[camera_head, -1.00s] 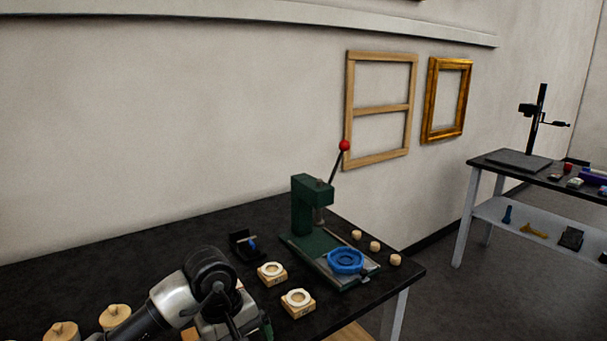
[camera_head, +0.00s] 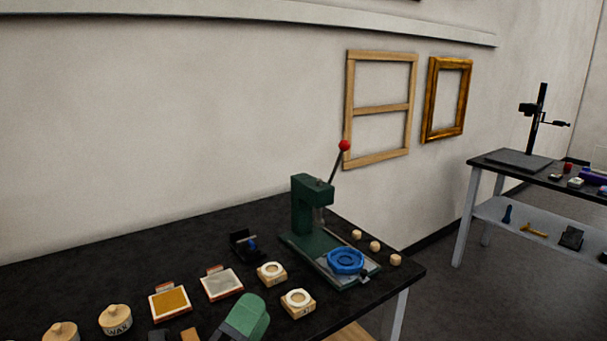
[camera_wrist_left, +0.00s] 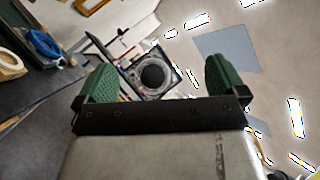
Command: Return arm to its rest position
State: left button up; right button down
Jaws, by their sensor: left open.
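My left gripper (camera_head: 244,318) shows at the bottom edge of the head view as a green finger pad, over the front of the black bench (camera_head: 150,252). The rest of that arm is out of the picture. In the left wrist view the two green fingers of this gripper (camera_wrist_left: 158,76) stand wide apart with nothing held between them. My right gripper shows in neither view.
A green press (camera_head: 312,222) with a blue dish (camera_head: 345,261) stands behind the gripper. Two white rings on wooden blocks (camera_head: 298,302) sit close to its right.

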pick_arm(q)
jog(key=s+a+f+n+g+y, duration=0.3)
jog(key=a+f+n+y, duration=0.4)
jog(key=n, duration=0.3)
jog(key=s+a+f+n+g+y, duration=0.3)
jog(key=a+f+n+y, duration=0.3)
jog(key=f+n, duration=0.45)
jog(key=s+f+n+g, duration=0.3)
jog(key=s+f+g, duration=0.15)
jog(key=s, duration=0.35)
jog(key=s+f+n+g, duration=0.35)
jog(key=s+g, duration=0.25)
jog(key=s, duration=0.2)
notch_tip(320, 180, down, 24)
jog(key=f+g, duration=0.1)
jog(key=s+a+f+g, duration=0.1)
jog(key=s+a+f, duration=0.1)
jog(key=s+f, duration=1.4)
jog(key=shift+a+f+m, duration=0.3)
jog(key=shift+a+f, duration=0.1)
jog(key=shift+f, duration=0.35)
jog(key=shift+s, duration=0.1)
